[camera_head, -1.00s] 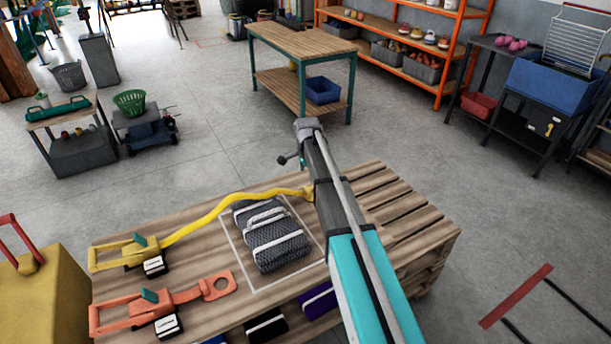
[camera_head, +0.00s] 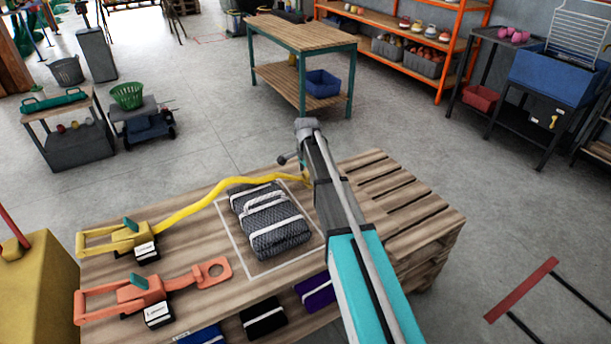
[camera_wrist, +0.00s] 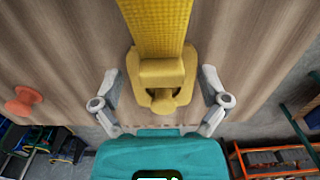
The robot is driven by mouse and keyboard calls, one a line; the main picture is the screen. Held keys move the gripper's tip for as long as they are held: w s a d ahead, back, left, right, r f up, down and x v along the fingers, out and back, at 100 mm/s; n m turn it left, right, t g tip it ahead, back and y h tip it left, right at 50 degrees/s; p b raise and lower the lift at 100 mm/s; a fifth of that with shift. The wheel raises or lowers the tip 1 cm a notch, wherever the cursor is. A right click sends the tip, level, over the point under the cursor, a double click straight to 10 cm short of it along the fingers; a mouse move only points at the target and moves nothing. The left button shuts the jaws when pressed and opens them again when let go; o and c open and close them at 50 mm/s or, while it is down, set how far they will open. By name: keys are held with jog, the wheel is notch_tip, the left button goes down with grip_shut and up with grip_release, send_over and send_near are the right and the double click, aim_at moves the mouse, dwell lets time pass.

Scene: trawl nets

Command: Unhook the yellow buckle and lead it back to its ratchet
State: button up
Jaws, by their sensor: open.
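The yellow buckle (camera_wrist: 174,72) is at the end of a flat yellow strap (camera_wrist: 155,22) and sits around a yellow knob (camera_wrist: 157,101) on the wooden side. My gripper (camera_wrist: 161,82) is open, with one finger on each side of the buckle; I see gaps on both sides. In the head view the yellow strap (camera_head: 215,193) runs slackly over the pallet top from the yellow ratchet (camera_head: 122,240) to behind my arm. My arm hides the buckle and gripper there.
A grey net bundle (camera_head: 268,222) lies inside a white outline on the pallet (camera_head: 375,190). An orange ratchet (camera_head: 130,295) with an orange buckle (camera_head: 213,273) lies nearer. An orange knob (camera_wrist: 24,100) is left in the wrist view. A yellow box (camera_head: 40,285) stands at left.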

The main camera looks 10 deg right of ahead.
jog(key=shift+f, duration=0.2)
grip_shut()
dwell(0.6)
jog(key=shift+w+d, duration=0.2)
jog(key=shift+d, duration=0.25)
jog(key=shift+r+p, duration=0.65)
jog(key=shift+r, duration=0.1)
dwell(0.8)
jog(key=shift+r+p, duration=2.35)
jog(key=shift+p, duration=0.05)
notch_tip(320, 180, up, 9)
jog(key=p, duration=0.8)
jog(key=shift+f, duration=0.2)
jog(key=shift+a, duration=0.15)
